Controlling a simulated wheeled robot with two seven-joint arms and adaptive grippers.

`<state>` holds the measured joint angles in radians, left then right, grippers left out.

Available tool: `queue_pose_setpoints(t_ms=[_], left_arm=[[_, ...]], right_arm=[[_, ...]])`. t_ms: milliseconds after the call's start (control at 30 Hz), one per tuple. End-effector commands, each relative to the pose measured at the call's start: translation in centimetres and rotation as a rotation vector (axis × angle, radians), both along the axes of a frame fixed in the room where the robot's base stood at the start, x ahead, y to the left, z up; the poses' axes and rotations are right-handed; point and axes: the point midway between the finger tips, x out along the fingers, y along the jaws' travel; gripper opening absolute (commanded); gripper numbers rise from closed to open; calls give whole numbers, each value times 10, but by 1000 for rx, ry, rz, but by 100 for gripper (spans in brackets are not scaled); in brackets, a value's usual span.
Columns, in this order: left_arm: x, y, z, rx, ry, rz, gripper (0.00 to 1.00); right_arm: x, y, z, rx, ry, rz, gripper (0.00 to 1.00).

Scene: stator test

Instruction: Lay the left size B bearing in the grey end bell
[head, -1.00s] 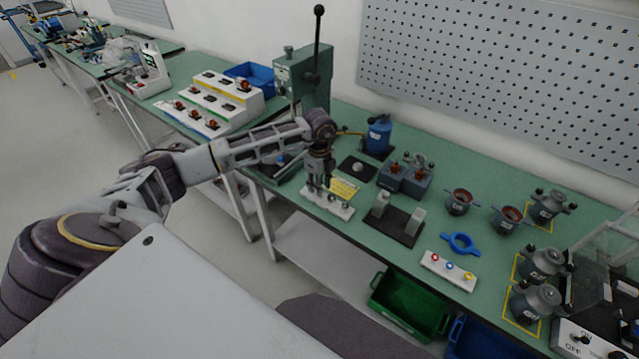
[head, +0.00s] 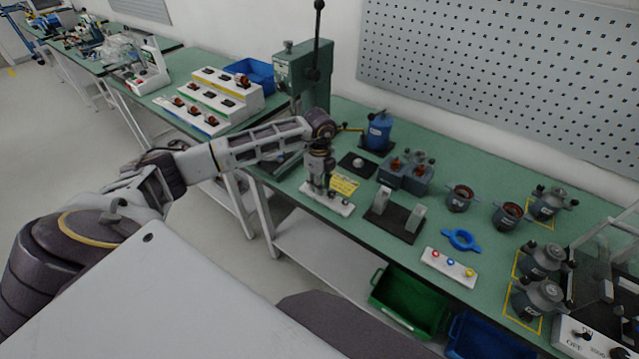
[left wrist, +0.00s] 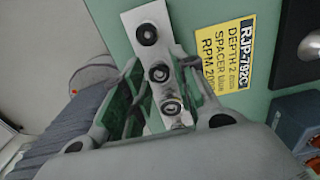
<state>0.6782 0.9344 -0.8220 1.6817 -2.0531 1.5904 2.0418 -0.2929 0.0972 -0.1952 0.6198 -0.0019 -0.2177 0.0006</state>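A white strip (head: 340,206) lies near the bench's front edge under my left gripper (head: 320,188). In the left wrist view the strip (left wrist: 147,17) carries three dark ring-shaped bearings in a row: a far one (left wrist: 147,34), a middle one (left wrist: 159,73) and a near one (left wrist: 172,107). My left gripper (left wrist: 157,65) is open, its fingers apart on either side of the row; I cannot tell whether they touch the strip. A pale grey round piece (head: 358,162), also in the left wrist view (left wrist: 312,46), sits on a black pad; I cannot tell whether it is the end bell.
A green press (head: 302,75) stands behind my left arm. A yellow label (head: 345,184) lies beside the strip. A black fixture with two pale blocks (head: 397,222) and a blue-grey block (head: 405,172) stand to the right.

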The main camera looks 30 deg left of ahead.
Motion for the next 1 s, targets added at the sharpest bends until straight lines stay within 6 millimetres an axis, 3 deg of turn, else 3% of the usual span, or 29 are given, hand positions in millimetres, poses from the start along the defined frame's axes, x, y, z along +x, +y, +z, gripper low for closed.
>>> queue_pose_setpoints(t_ms=[100, 633, 1000], left_arm=[[0, 0, 0, 0, 0, 0, 13], [0, 0, 1, 0, 0, 0, 13], [0, 0, 14, 0, -1, 0, 13]], right_arm=[[0, 0, 0, 0, 0, 0, 40], [0, -1, 1, -1, 1, 1, 40], [0, -1, 10, -1, 1, 1, 40]])
